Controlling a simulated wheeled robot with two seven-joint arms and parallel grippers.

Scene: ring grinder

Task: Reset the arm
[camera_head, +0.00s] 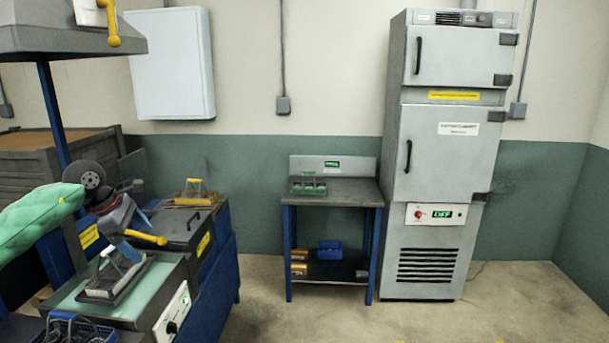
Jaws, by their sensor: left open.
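My left arm, in a puffy green sleeve (40,222), comes in from the left edge. My left gripper (126,232) is open over the grey bench machine (180,268) at lower left. A yellow-orange handle (148,238) shows right beside its fingers; I cannot tell whether they touch it. A small metal frame with a wire handle (112,284) lies on the pale green top just below the gripper. My right gripper is not in view.
A grey hood (60,38) hangs at upper left. A dark box with a small yellow-handled rack (194,190) stands behind the machine. A blue-legged table (345,191) holds a green rack (308,184). A tall grey cabinet (434,215) stands right of it. The floor at right is clear.

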